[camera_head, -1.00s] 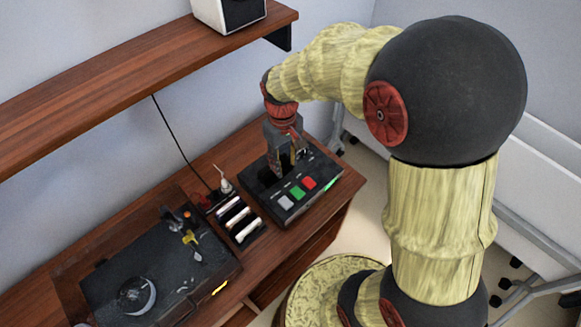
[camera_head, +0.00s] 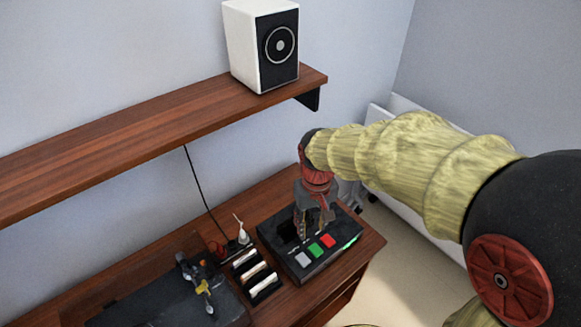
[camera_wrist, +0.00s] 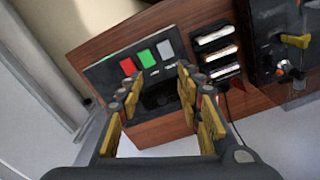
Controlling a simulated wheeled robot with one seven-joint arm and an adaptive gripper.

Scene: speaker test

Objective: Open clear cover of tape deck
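The tape deck (camera_head: 338,256) is a black box with grey, green and red buttons and a dark recess, at the right end of the wooden desk. It also shows in the wrist view (camera_wrist: 102,74), with its dark recess (camera_wrist: 158,99) between my fingers. I cannot make out the clear cover or tell how it stands. My gripper (camera_head: 314,226) points down over the deck's recess side. In the wrist view my gripper (camera_wrist: 160,84) is open, its yellow-padded fingers apart with nothing visible between them. Whether a fingertip touches the deck is unclear.
A rack of several white-edged items (camera_head: 257,275) stands left of the deck. Further left is a black turntable (camera_head: 150,300) with a yellow-ended arm. A wooden shelf (camera_head: 150,130) with a white speaker (camera_head: 262,45) hangs above the desk. A black cable (camera_head: 203,188) runs down the wall.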

